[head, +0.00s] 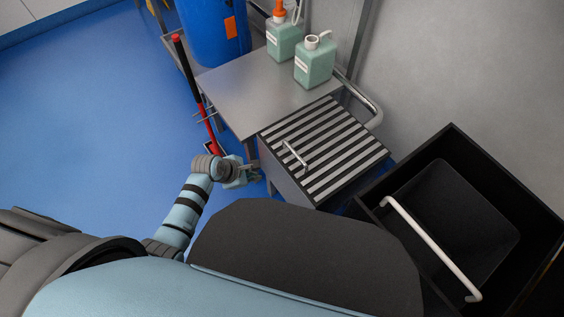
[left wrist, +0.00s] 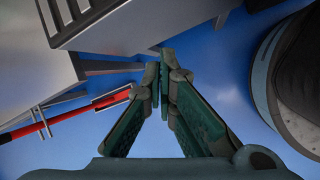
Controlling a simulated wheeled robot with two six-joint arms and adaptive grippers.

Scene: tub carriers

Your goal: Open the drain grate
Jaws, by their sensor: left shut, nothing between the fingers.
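The drain grate (head: 345,137), striped in dark and light bars, lies flat on top of a grey box-like unit. A pale bar handle (head: 294,157) stands on it near its left front edge. My left gripper (head: 258,174) is shut and empty, low beside the unit's front left side, apart from the handle. In the left wrist view the two green fingers (left wrist: 165,62) come together at their tips with nothing between them. My right gripper is not in view.
A steel table (head: 245,92) adjoins the unit, with two green jugs (head: 315,64) and a blue drum (head: 212,30) behind. A red-handled tool (head: 192,85) leans by the table. A black tub (head: 455,215) with a pale bar stands right. Blue floor at left is clear.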

